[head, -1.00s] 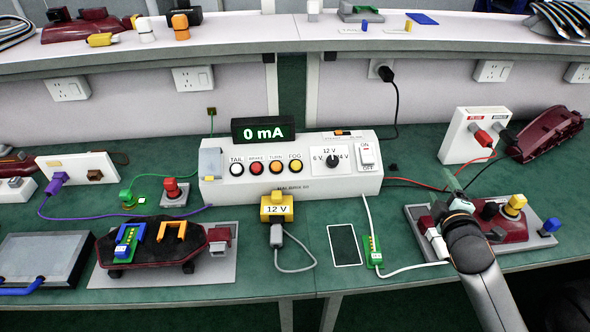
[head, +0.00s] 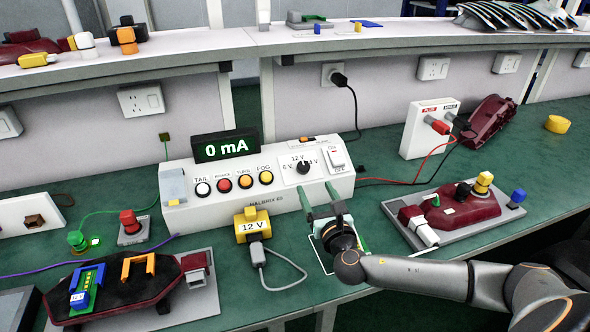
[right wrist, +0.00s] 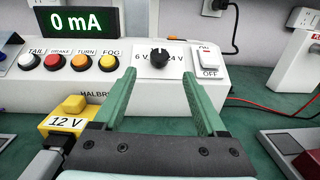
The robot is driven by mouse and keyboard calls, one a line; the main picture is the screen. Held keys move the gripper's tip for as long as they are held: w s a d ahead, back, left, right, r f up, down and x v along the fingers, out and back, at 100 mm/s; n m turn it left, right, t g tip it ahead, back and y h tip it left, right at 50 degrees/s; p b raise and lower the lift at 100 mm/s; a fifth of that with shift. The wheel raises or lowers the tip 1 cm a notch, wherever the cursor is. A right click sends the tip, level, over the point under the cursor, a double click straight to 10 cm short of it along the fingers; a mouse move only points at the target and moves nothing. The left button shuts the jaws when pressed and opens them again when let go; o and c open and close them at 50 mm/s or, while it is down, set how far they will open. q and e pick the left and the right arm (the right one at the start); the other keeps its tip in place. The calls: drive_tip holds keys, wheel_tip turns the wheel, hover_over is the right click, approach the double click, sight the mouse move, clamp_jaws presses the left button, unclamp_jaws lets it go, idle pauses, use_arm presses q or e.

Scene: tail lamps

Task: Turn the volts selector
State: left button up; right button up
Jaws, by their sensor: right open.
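The volts selector (head: 303,167) is a small black knob on the white test box (head: 285,200), with 6 V, 12 V and 24 V marked around it. In the right wrist view the knob (right wrist: 159,57) is ahead, between the fingers and a little beyond them. My right gripper (head: 319,190) is open and empty, in front of the box below the knob. Its two green fingers also show in the right wrist view (right wrist: 160,85), apart on either side of the knob and not visibly touching it. My left gripper is not in view.
A yellow 12 V plug (head: 253,226) with a grey cable is at the box front, left of my gripper. A white ON/OFF switch (head: 336,158) is right of the knob. The display (head: 225,145) reads 0 mA. A red lamp (head: 450,208) on a grey plate lies to the right.

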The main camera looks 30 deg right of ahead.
sight(305, 168)
drive_tip(key=b+x, duration=0.1)
drive_tip(key=x, duration=0.9)
drive_tip(key=shift+w, duration=0.3)
clamp_jaws()
